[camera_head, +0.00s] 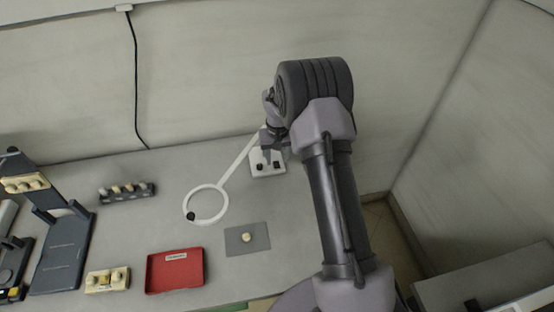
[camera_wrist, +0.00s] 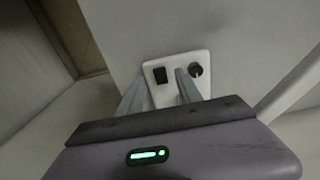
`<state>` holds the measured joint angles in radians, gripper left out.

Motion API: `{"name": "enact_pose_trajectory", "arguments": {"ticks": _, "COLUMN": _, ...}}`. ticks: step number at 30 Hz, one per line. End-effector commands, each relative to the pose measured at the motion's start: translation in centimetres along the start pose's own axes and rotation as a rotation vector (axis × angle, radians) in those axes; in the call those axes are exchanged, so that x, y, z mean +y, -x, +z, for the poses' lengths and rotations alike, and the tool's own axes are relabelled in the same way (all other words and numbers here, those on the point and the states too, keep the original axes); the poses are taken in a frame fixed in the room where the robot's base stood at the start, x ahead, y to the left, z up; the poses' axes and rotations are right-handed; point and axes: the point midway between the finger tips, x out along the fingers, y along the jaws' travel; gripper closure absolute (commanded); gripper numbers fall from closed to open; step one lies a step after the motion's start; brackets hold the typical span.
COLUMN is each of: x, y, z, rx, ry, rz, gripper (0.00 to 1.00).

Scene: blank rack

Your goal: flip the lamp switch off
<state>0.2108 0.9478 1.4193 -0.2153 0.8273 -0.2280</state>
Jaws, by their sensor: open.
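The lamp is a white ring (camera_head: 222,202) on a white arm that slants up to a white base plate (camera_head: 267,170) at the back of the table. In the wrist view the base plate (camera_wrist: 178,60) carries a black rectangular switch (camera_wrist: 160,75) and a round black knob (camera_wrist: 195,70). My gripper (camera_wrist: 160,78) is open and empty, its two fingers pointing at the plate. The switch shows between the fingers, and the right finger lies between switch and knob in the picture. I cannot tell whether a finger touches the plate. In the head view my gripper (camera_head: 272,150) partly covers the base.
A red tray (camera_head: 175,286), a grey mat (camera_head: 234,245) with a small pale round piece, a beige block (camera_head: 94,285) and a dark rack (camera_head: 126,199) stand left of my arm. A dark stand (camera_head: 62,252) is at far left. The wall is close behind the lamp base.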

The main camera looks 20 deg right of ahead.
Motion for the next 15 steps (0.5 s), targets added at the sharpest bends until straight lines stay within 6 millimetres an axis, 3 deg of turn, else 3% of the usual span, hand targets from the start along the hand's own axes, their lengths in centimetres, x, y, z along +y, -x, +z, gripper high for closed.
{"name": "enact_pose_trajectory", "arguments": {"ticks": 9, "x": 0.0, "y": 9.1, "z": -0.1, "rx": 0.004, "ry": 0.0, "rz": 0.0, "gripper": 0.58}}
{"name": "enact_pose_trajectory", "arguments": {"ticks": 15, "x": 0.0, "y": 13.5, "z": 0.0, "rx": 0.002, "ry": -0.001, "rz": -0.001, "gripper": 0.58}}
